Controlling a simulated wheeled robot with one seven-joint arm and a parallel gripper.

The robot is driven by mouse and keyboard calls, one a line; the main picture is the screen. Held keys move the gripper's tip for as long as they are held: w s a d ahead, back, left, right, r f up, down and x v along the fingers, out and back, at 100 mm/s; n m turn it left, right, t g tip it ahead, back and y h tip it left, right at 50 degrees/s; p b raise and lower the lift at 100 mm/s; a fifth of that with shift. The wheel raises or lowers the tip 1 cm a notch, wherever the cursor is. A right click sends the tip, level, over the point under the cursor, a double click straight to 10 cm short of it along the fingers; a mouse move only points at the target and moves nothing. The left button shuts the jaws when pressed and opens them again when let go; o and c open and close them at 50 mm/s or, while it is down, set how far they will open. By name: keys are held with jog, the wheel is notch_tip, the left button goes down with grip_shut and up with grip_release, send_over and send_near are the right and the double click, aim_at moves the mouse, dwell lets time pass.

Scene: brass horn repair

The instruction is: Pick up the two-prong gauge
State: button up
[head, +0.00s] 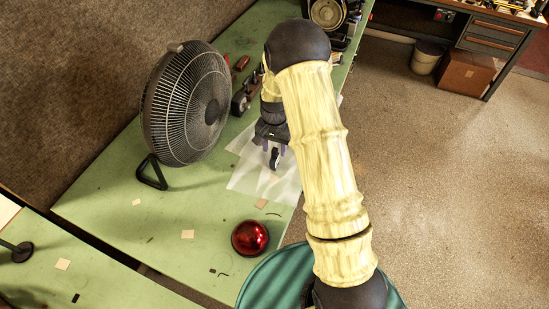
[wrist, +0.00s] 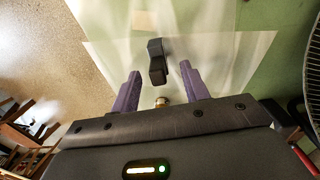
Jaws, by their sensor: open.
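A small black blocky object (wrist: 157,62) lies on a pale translucent sheet (wrist: 105,52); I take it to be the two-prong gauge, but I cannot make out its prongs. The same dark shape shows in the head view (head: 275,159), just below my gripper (head: 270,146). My gripper's purple fingers (wrist: 160,70) are apart in the wrist view, with the black object in line with the gap between their tips. They do not visibly grip it. A small brass-coloured tip (wrist: 161,101) shows between the fingers near the palm; I cannot tell what it belongs to.
A large black fan (head: 187,105) stands on the green bench (head: 105,205), left of my gripper. A shiny red dome (head: 250,238) sits near the bench's front edge. Dark tools (head: 239,101) lie behind the fan. Small tan pieces (head: 188,234) are scattered on open bench.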

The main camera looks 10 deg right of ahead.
aim_at(274, 156)
jog(key=shift+s+f+p, duration=0.1)
jog(key=shift+f+p, duration=0.75)
jog(key=shift+f, duration=1.3)
grip_shut()
